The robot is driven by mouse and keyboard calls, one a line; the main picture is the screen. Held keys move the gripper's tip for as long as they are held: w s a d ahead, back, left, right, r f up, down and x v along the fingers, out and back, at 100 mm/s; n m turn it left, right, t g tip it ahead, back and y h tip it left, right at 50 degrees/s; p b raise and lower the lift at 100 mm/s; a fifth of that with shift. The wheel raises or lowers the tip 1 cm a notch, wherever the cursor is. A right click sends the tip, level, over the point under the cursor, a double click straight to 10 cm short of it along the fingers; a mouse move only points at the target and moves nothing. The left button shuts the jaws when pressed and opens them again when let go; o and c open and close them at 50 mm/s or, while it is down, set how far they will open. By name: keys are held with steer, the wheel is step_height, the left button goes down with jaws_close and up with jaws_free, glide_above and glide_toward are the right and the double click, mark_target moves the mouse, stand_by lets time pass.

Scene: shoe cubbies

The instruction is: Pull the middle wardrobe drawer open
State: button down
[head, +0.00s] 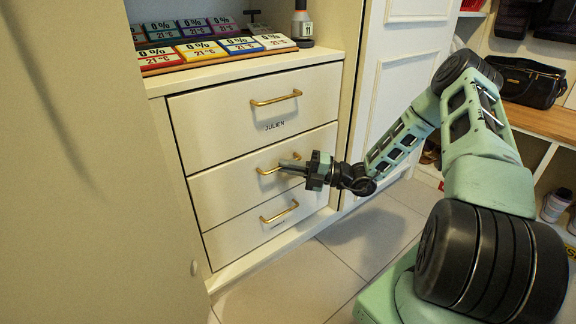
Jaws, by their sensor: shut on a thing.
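The white wardrobe has three stacked drawers with brass bar handles. The middle drawer (225,187) looks flush with the drawers above and below it. My gripper (285,165) reaches in from the right and is shut on the middle handle. The top drawer (225,120) carries a "JULIEN" label under its handle. The bottom drawer (240,238) has its own brass handle (280,212) below my gripper.
Several coloured cards (203,51) and a dark bottle (302,25) stand on the shelf above the drawers. A white panelled door (398,80) is to the right. A black handbag (530,80) sits on a bench. Tiled floor (300,285) before the drawers is clear.

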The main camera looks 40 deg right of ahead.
steer(key=s+d+p, duration=0.1)
steer(key=s+p, duration=1.4)
steer(key=s, duration=1.9)
steer(key=shift+d, duration=0.15)
steer(key=c, duration=1.5)
jaws_free()
steer(key=p+v, duration=0.1)
steer(key=v, duration=1.6)
steer(key=shift+s+d+p, duration=0.1)
steer(key=shift+d+p, duration=0.1)
steer(key=shift+p, duration=0.2)
